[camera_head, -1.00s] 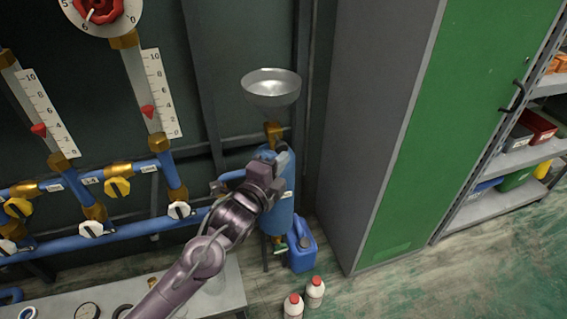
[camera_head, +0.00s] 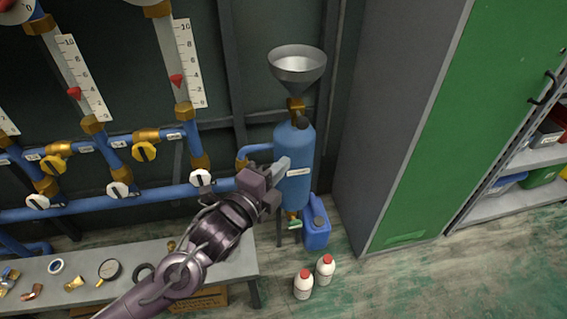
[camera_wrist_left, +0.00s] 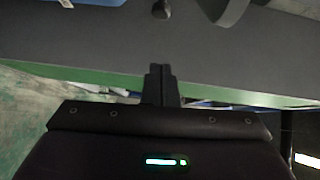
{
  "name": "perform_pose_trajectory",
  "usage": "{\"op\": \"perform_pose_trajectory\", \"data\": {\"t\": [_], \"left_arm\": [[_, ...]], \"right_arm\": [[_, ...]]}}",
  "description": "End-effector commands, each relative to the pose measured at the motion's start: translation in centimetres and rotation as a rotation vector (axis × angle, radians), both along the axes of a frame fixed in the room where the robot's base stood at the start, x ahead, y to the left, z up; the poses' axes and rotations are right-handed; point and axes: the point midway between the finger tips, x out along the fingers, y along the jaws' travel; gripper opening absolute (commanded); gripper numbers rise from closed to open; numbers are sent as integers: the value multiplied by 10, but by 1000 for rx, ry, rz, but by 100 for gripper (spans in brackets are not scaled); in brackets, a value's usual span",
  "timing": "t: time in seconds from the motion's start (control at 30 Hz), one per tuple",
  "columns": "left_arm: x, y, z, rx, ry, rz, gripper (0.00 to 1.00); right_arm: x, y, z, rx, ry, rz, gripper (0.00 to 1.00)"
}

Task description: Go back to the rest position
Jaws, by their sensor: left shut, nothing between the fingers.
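My left gripper (camera_head: 277,174) is in the head view, in front of the blue tank (camera_head: 297,160). It is shut and empty. In the left wrist view the gripper's two dark fingers (camera_wrist_left: 160,80) are together with nothing between them. The tank has a grey metal funnel (camera_head: 297,68) above it on a brass fitting. I cannot tell whether the gripper touches the tank. My right gripper is not in view.
A bench (camera_head: 130,262) with a gauge and fittings stands at the lower left. Blue pipes (camera_head: 120,203) with valves run along the wall. A blue canister (camera_head: 316,225) and two white bottles (camera_head: 304,284) stand on the floor. A grey and green cabinet (camera_head: 385,130) is at the right.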

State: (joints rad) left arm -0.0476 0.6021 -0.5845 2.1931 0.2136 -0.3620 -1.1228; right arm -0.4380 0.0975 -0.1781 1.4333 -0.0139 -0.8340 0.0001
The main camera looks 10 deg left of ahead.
Motion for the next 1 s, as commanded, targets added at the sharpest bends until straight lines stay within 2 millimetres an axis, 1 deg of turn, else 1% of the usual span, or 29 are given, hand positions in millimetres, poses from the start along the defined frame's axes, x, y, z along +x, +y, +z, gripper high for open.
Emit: {"op": "perform_pose_trajectory", "data": {"t": [0.3,0.37,0.43,0.47,0.57,0.6,0.67,0.7,0.77,0.8,0.87,0.9,0.97,1.0], "left_arm": [[0,0,0,0,0,0,0],[1,0,-1,-1,4,2,0],[3,3,-10,-12,31,15,0],[5,6,-17,-23,55,26,0],[13,20,-59,-88,189,94,0],[15,29,-83,-126,264,136,0],[15,44,-125,-193,391,211,0],[12,54,-154,-242,478,268,0],[3,68,-198,-313,607,357,0],[-6,77,-226,-361,688,420,0],[-24,89,-268,-429,807,515,0],[-38,96,-294,-474,882,582,0],[-62,105,-331,-536,988,682,0],[-79,110,-353,-574,1050,746,0]], "right_arm": [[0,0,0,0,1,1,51],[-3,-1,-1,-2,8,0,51],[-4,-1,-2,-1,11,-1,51],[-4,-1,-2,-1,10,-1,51],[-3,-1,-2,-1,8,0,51],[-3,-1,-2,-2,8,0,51],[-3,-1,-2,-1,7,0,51],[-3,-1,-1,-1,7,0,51],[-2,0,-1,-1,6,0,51],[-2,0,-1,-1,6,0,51],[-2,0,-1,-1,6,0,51],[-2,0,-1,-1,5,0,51],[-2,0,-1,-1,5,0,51],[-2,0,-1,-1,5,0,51]]}}
